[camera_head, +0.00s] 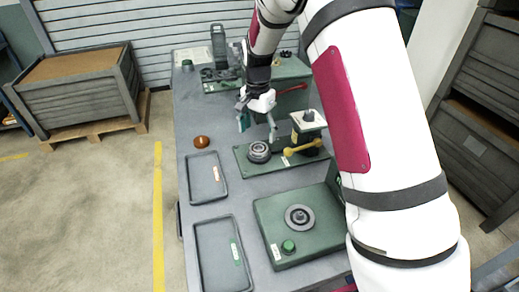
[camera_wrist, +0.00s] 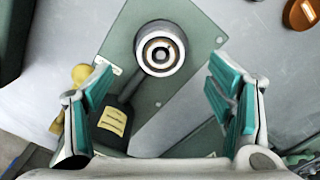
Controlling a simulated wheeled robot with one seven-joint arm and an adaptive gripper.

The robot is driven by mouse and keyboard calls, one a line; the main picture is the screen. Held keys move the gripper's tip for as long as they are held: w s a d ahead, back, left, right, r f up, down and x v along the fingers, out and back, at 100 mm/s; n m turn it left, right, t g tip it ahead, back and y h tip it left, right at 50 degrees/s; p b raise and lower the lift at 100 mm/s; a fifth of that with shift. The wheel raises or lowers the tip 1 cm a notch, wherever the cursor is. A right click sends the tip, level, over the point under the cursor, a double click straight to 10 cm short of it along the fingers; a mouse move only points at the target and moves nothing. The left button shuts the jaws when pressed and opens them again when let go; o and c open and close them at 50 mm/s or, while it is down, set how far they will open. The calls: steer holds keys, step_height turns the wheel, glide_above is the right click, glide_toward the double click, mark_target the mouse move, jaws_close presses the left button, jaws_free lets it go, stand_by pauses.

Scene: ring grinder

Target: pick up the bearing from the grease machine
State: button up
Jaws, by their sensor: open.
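The bearing (camera_wrist: 160,48) shows in the wrist view as a round ring with a dark and a bright band, at the top centre on the green plate. In the head view the bearing (camera_head: 259,150) sits at the left end of the green plate of the grease machine (camera_head: 308,130), which has a yellow-handled lever. My gripper (camera_head: 258,122) is above and behind the bearing, apart from it. In the wrist view my gripper (camera_wrist: 165,95) is open, its teal-padded fingers wide apart and empty. The bearing lies ahead of the gap between them.
An orange-brown knob (camera_head: 201,142) lies on the grey table to the left; it is also in the wrist view (camera_wrist: 303,14). Two dark trays (camera_head: 206,160) stand at the table's left edge. A green box with a round disc (camera_head: 299,218) is nearer. Another green machine is at the back.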

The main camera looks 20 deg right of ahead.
mark_target(259, 148)
steer(key=shift+w+d+f+p, duration=0.15)
steer(key=shift+f+p, duration=0.15)
steer(key=shift+f, duration=1.35)
steer(key=shift+w+d+f+p, duration=0.1)
steer(key=shift+f+p, duration=0.2)
steer(key=shift+f, duration=1.3)
steer(key=c, duration=1.4)
